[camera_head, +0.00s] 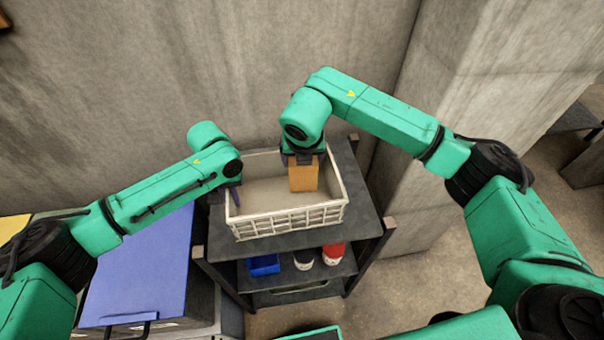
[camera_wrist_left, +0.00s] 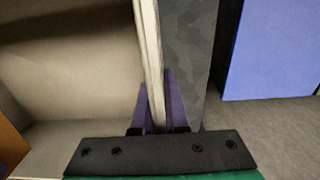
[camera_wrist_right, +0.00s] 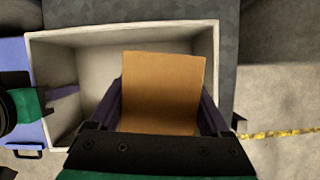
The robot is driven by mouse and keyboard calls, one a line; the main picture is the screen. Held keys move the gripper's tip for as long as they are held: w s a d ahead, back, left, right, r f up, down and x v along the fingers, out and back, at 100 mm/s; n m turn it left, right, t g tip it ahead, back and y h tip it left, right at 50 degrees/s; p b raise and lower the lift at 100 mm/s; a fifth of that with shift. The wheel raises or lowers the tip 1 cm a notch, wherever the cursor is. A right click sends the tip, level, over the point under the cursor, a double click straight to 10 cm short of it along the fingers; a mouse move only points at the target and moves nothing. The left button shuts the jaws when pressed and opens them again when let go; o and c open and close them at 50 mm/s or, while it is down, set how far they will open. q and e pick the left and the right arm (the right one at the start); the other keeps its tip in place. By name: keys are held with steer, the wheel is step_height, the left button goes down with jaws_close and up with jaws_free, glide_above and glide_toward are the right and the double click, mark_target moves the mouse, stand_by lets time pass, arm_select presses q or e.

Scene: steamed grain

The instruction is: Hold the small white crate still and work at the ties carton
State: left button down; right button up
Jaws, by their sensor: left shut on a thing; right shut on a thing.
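The small white crate (camera_head: 290,222) stands on the top shelf of a dark cart. My left gripper (camera_head: 234,197) is shut on the crate's left wall; in the left wrist view its purple fingers (camera_wrist_left: 158,108) sit on both sides of the wall (camera_wrist_left: 150,50). The ties carton (camera_head: 304,178), a plain brown box, is at the crate's back right. My right gripper (camera_wrist_right: 163,105) is shut on the carton (camera_wrist_right: 163,88), with a finger on each side. The carton is upright inside the crate's outline; whether its bottom touches the crate floor is hidden.
The dark cart (camera_head: 362,200) has a lower shelf with a blue bin (camera_head: 263,265), a white container (camera_head: 303,260) and a red one (camera_head: 333,254). A blue-topped unit (camera_head: 140,270) stands left of the cart. A concrete wall (camera_head: 150,80) rises behind. The crate's left part is empty.

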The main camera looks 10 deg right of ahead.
arm_select(q)
steer(key=c, duration=0.9)
jaws_free()
steer(key=shift+o, duration=0.2)
steer(key=shift+r, duration=0.1)
step_height(320, 180, up, 12)
steer(key=shift+f, duration=0.1)
